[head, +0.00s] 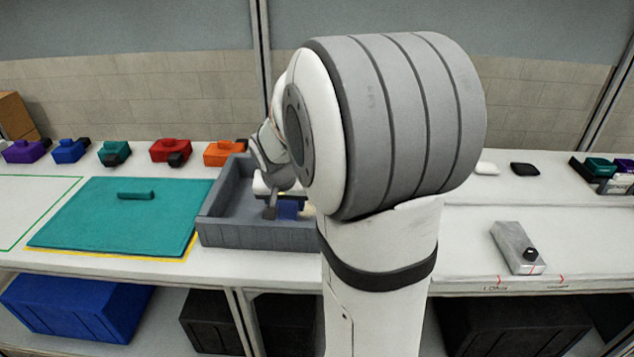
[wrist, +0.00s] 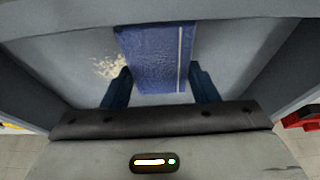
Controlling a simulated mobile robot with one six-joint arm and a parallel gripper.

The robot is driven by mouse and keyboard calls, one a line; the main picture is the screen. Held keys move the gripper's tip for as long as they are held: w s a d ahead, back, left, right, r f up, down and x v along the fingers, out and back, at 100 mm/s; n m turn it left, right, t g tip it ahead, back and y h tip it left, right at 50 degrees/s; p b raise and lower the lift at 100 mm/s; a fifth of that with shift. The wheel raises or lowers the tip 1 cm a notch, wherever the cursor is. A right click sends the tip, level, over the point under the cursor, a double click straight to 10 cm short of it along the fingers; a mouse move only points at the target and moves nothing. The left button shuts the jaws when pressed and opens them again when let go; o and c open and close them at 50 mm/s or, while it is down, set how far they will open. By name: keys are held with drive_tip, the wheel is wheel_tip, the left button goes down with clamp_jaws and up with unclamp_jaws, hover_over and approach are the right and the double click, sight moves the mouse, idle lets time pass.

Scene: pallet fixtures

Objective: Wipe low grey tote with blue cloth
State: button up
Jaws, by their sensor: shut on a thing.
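The low grey tote (head: 226,232) stands on the bench, left of my arm in the head view. Its inner floor and walls (wrist: 230,50) fill most of the wrist view. My gripper (head: 281,205) is down inside the tote, shut on the blue cloth (head: 290,209). In the wrist view the cloth (wrist: 150,50) hangs between the two fingers of my gripper (wrist: 160,88), a pale stripe along its right side. A patch of tan crumbs (wrist: 107,67) lies on the tote floor just left of the cloth. My arm hides the tote's right part in the head view.
A teal board (head: 100,225) with a teal handle lies left of the tote. Several coloured clamp-like blocks, including an orange one (head: 224,152), line the back. A grey metal block (head: 517,247) lies at right. A blue bin (head: 75,305) sits below.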

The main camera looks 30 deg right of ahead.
drive_tip(key=shift+s+r+p, duration=0.1)
drive_tip(key=shift+r+p, duration=1.55)
drive_tip(key=shift+r, duration=1.15)
